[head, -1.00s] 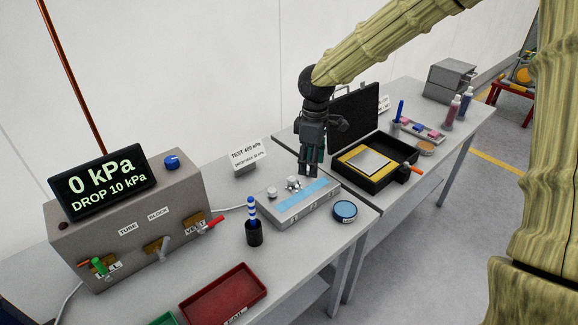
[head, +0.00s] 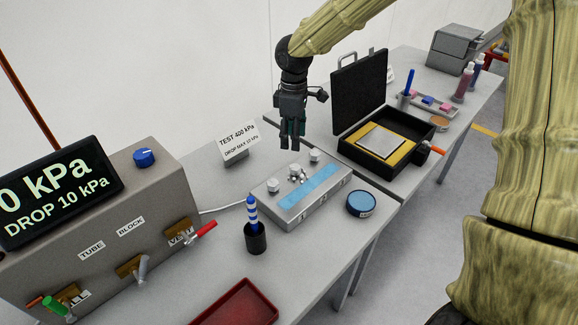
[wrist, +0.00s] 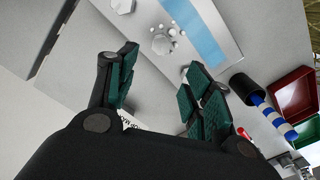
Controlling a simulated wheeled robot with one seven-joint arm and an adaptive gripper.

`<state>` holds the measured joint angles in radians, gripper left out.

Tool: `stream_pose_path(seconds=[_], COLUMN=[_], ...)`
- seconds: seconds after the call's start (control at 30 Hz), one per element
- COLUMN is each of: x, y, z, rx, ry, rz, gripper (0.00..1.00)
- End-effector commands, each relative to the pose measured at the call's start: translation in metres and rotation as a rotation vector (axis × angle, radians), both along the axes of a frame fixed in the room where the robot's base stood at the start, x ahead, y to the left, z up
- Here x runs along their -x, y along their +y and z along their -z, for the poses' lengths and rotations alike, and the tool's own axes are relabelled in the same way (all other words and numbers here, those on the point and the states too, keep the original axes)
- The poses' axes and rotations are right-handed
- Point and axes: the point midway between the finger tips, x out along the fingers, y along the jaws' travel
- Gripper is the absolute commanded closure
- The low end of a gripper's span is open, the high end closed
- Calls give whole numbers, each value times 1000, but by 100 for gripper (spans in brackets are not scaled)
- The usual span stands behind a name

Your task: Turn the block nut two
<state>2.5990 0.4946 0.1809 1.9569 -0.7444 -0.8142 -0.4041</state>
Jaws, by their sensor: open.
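The grey block (head: 290,216) lies on the bench with a blue strip along its top and three silver nuts in a row. The middle nut (head: 296,173), nut two by its place, has several small bright beads around it. The other nuts, the left nut (head: 273,185) and right nut (head: 315,156), stand either side. My gripper (head: 290,143) points down, empty, above and a little behind the block, apart from the nuts. In the wrist view my gripper (wrist: 158,75) is spread open, and the beaded nut (wrist: 161,44) shows beyond the gap between its fingers.
The pressure box (head: 160,205) with coloured levers stands left; its display (head: 55,190) shows 0 kPa. A black cup (head: 256,238) with a striped stick and a blue round tin (head: 360,204) stand near the block. An open black case (head: 358,110) lies behind, right. A red tray (head: 235,308) sits in front.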

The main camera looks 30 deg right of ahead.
Motion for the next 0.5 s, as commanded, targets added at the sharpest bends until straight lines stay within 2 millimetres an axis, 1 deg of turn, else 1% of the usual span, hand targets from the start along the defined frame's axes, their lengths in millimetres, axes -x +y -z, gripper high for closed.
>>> stream_pose_path(seconds=[0.27, 0.5], x=[2, 1], y=[-2, -1], z=[16, 48], rx=[-1, 0], ry=[2, 1], rz=[3, 1], gripper=[49, 49])
